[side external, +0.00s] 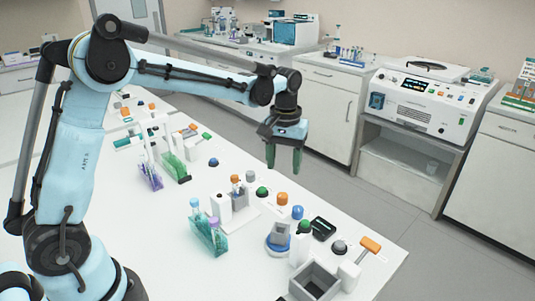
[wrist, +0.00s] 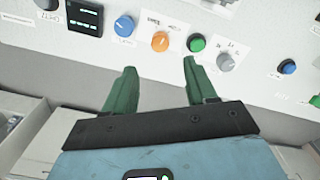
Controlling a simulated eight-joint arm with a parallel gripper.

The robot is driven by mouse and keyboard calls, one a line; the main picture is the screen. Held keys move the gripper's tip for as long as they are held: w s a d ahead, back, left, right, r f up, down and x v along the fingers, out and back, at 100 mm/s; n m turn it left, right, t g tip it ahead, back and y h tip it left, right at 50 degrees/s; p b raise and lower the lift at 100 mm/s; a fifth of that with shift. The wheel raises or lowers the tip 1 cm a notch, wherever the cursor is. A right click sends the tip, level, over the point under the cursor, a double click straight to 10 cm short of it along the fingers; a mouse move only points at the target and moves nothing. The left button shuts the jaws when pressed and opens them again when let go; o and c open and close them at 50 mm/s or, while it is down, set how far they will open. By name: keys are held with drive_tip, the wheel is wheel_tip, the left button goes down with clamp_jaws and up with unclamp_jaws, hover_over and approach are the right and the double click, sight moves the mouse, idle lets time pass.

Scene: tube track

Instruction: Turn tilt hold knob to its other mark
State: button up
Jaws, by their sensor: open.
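My gripper (side external: 284,168) is open and empty, its two green fingers pointing down, above and apart from the bench in the side view. In the wrist view its fingertips (wrist: 159,66) are spread just below the row of controls. An orange knob (wrist: 160,41) lies ahead between the fingers. A grey knob (wrist: 225,62) is to the right. In the side view the orange knob (side external: 281,198) and grey knob (side external: 250,177) stand on the white bench. The printed labels are too small to read, so I cannot tell which one is the tilt hold knob.
A blue button (wrist: 124,26) and a green button (wrist: 197,43) flank the orange knob. A black display (wrist: 85,17) is at left. Tube racks (side external: 208,238), a grey open box (side external: 314,284) and an orange-handled lever (side external: 370,244) stand on the bench.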

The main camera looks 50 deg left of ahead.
sight(283, 195)
wheel_tip(283, 195, down, 10)
drive_tip(key=shift+r, duration=0.1)
drive_tip(key=shift+c, duration=0.4)
